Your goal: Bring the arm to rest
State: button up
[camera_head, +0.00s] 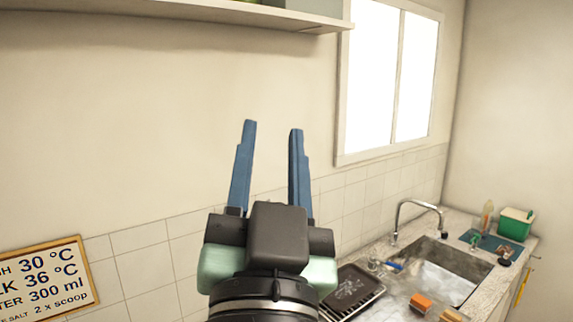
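My gripper (271,130) is raised in the middle of the view, its two blue fingers pointing up. The fingers stand apart with nothing between them; only the wall shows in the gap. My gripper is in front of the plain wall, below the shelf (180,10) in the picture. The fingertips show apart from the shelf. No saucepan is in view.
A sink (447,270) with a curved tap (418,204) is at the right, under a window (390,80). A dark tray (352,291), orange blocks (420,302) and a green box (515,224) are on the counter. A framed sign (45,283) is at lower left.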

jog(key=s+d+r+n+t, duration=0.1)
jog(key=s+r+n+t, duration=0.2)
jog(key=s+r, duration=0.3)
notch_tip(320, 180, up, 2)
jog(key=shift+s+r, duration=0.15)
jog(key=shift+d, duration=0.1)
notch_tip(320, 180, down, 9)
jog(key=b, duration=0.8)
jog(key=shift+r, duration=0.2)
